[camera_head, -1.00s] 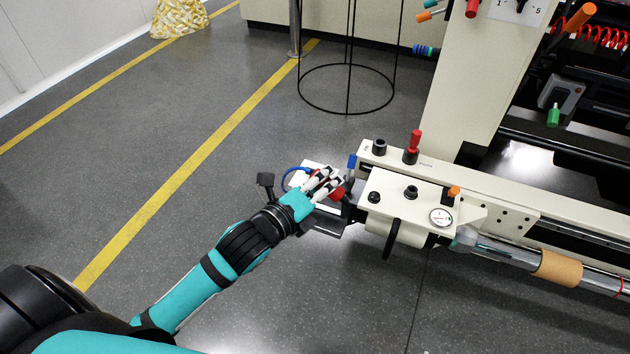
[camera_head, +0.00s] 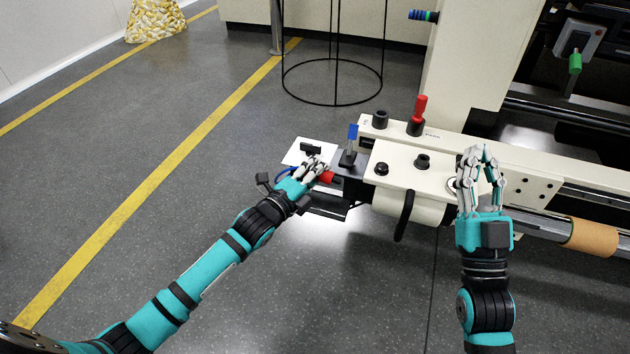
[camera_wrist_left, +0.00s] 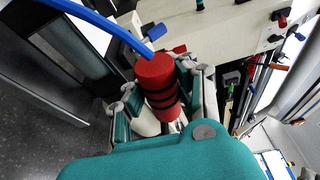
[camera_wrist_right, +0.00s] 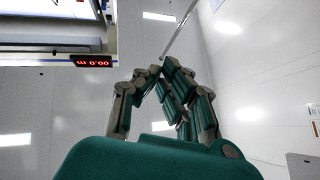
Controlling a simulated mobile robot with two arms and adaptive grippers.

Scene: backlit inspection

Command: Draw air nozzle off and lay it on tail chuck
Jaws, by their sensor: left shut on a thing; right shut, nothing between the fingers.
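The air nozzle is a red cylinder (camera_head: 327,177) with a blue hose (camera_head: 284,172). In the left wrist view the nozzle (camera_wrist_left: 157,85) has dark bands and the hose at its top. My left gripper (camera_head: 318,166) is shut on it, left of the machine's cream end block (camera_head: 405,162). Whether the nozzle still touches any holder is hidden. My right gripper (camera_head: 477,158) is shut and empty, over the block's right side. In its wrist view the fingertips (camera_wrist_right: 158,70) meet. I cannot tell for sure which part is the tail chuck.
A blue-topped lever (camera_head: 353,132) stands close to the right of my left gripper. A red-handled knob (camera_head: 420,108) and black knobs rise from the machine. A metal shaft with an orange-brown sleeve (camera_head: 591,236) runs right. A black wire stand (camera_head: 333,85) is behind.

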